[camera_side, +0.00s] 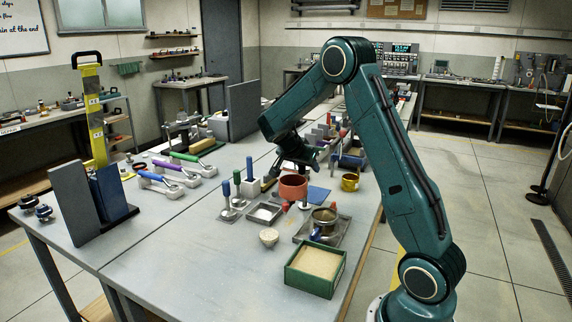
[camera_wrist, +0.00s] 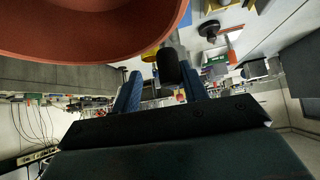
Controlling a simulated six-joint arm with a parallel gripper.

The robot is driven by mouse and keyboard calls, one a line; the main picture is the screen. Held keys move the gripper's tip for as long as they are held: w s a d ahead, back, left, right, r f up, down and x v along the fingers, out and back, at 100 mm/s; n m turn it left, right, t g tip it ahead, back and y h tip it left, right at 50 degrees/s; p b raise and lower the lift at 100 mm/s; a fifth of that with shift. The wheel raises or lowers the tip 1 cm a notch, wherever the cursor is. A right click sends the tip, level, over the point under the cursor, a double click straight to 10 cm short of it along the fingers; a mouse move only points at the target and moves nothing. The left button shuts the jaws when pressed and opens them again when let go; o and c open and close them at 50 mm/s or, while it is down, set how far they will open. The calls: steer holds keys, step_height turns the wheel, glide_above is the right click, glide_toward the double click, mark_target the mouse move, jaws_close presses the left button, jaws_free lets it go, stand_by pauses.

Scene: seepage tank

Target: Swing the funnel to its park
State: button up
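The red, wide-mouthed vessel (camera_side: 293,187), which appears to be the funnel, is near the middle of the bench in the side view. In the wrist view its red rim (camera_wrist: 90,45) fills the upper left, very close. My gripper (camera_side: 300,158) is just above and behind it in the side view. In the wrist view my gripper's two blue fingers (camera_wrist: 163,88) are spread, with a short black grip (camera_wrist: 168,66) between their tips. The grip lies beside the red rim; I cannot tell whether it joins it or whether the fingers touch it.
A metal pot (camera_side: 324,216) on a tray and a green sand box (camera_side: 314,268) stand in front. A yellow cup (camera_side: 350,182) is to the right. Blue-handled tools (camera_side: 237,185) and a small metal tray (camera_side: 264,213) are left.

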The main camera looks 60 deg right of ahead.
steer(key=s+a+r+n+t, duration=0.45)
steer(key=a+r, duration=0.35)
steer(key=r, duration=0.2)
steer(key=s+a+r+n+t+y, duration=0.1)
steer(key=s+a+n+y, duration=0.2)
steer(key=a, duration=0.5)
steer(key=s+a+n+t+y, duration=0.1)
steer(key=s+a+n+y, duration=0.1)
steer(key=a+n, duration=0.3)
steer(key=shift+s+a+r+y, duration=0.35)
steer(key=shift+s+a+y, duration=0.05)
steer(key=shift+a, duration=1.8)
steer(key=shift+n, duration=0.25)
steer(key=shift+d, duration=0.1)
steer(key=c, duration=0.6)
steer(key=shift+w+d+r, duration=0.1)
steer(key=shift+w+d, duration=0.1)
steer(key=shift+d, duration=0.1)
jaws_close()
steer(key=w+d+f+m+g, duration=0.1)
steer(key=d+m+g, duration=0.6)
steer(key=d+m, duration=0.9)
steer(key=w+d, duration=0.1)
steer(key=d, duration=0.5)
steer(key=shift+f, duration=0.4)
